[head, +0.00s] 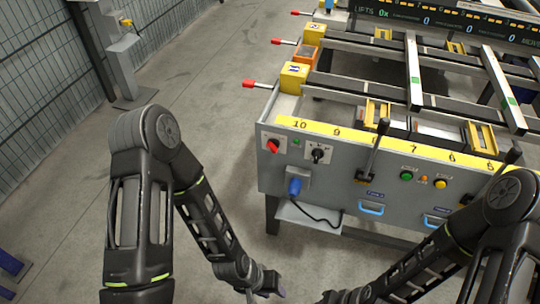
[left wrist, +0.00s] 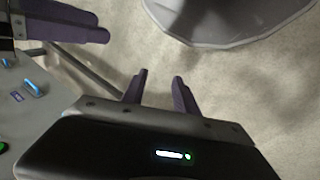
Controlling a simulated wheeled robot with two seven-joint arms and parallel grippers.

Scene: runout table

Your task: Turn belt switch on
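The grey control panel of the runout table shows in the head view. A black rotary switch (head: 318,154) sits on a light plate on its left part. A red rotary knob (head: 272,146) sits left of it. I cannot read which one is the belt switch. My left gripper (head: 268,291) is low at the bottom of the head view, below and apart from the panel. In the left wrist view its two fingers (left wrist: 160,76) stand apart with only floor between them. My right gripper (left wrist: 85,26) shows at the top left there; its finger gap is unclear.
Green (head: 406,175) and yellow (head: 441,184) buttons and black levers (head: 376,148) are further right on the panel. A blue plug (head: 294,187) with a black cable hangs below the switches, above a small shelf (head: 308,216). The floor (head: 230,150) left of the table is clear.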

